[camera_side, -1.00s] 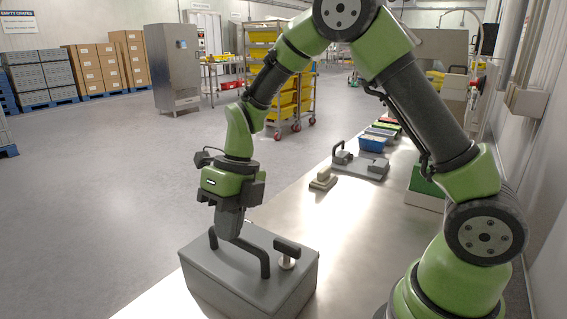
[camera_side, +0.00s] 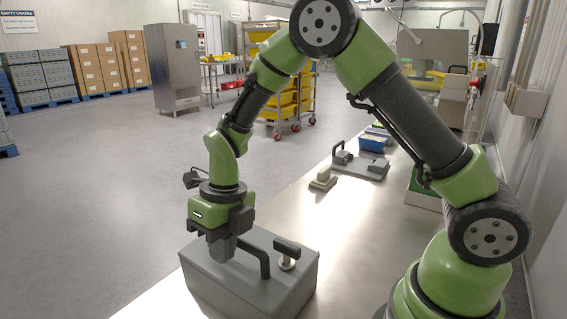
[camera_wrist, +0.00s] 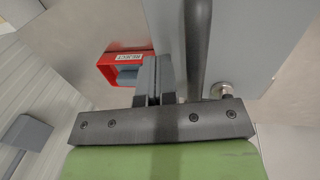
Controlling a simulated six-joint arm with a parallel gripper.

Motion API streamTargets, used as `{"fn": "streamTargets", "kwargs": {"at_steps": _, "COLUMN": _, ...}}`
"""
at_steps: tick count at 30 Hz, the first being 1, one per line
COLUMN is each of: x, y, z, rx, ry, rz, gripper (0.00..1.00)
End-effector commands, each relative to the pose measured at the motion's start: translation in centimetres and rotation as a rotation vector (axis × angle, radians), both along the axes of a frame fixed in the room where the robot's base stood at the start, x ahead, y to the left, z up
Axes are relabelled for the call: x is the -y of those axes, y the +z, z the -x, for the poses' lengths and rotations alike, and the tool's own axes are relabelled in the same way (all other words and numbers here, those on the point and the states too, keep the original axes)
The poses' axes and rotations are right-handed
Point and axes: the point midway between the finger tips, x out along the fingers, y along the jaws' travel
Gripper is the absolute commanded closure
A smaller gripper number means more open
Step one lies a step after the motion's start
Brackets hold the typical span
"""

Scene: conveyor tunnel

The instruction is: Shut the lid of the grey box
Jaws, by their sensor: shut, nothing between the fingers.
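The grey box (camera_side: 296,298) stands at the near end of the steel table in the side view. Its lid (camera_side: 215,273) lies flat across the top, with no gap that I can see. A dark bar handle (camera_side: 262,258) rises from the lid; its left end is hidden behind my gripper. My gripper (camera_side: 222,250) points down, shut and empty, low over the lid beside the handle; I cannot tell if it touches. In the wrist view the shut fingers (camera_wrist: 153,80) are left of the dark handle (camera_wrist: 197,45), with the grey lid (camera_wrist: 245,40) to the right.
A dark grip on a pale round post (camera_side: 287,258) stands at the box's right end. A red bin (camera_wrist: 112,68) shows in the wrist view. A small beige block (camera_side: 323,180), a grey plate with a handle (camera_side: 360,167) and a blue bin (camera_side: 373,143) lie farther along the table.

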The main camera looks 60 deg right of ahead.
Motion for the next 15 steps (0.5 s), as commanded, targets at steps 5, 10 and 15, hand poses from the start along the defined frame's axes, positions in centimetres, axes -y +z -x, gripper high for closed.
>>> {"fn": "streamTargets", "kwargs": {"at_steps": 5, "x": 0.0, "y": 0.3, "z": 0.0, "rx": 0.001, "ry": 0.0, "rz": -0.001, "gripper": 1.0}}
{"fn": "streamTargets", "kwargs": {"at_steps": 10, "x": 0.5, "y": 2.6, "z": -0.1, "rx": 0.006, "ry": -0.001, "rz": -0.002, "gripper": 1.0}}
{"fn": "streamTargets", "kwargs": {"at_steps": 15, "x": 1.1, "y": 6.1, "z": -0.1, "rx": 0.008, "ry": -0.002, "rz": -0.002, "gripper": 1.0}}
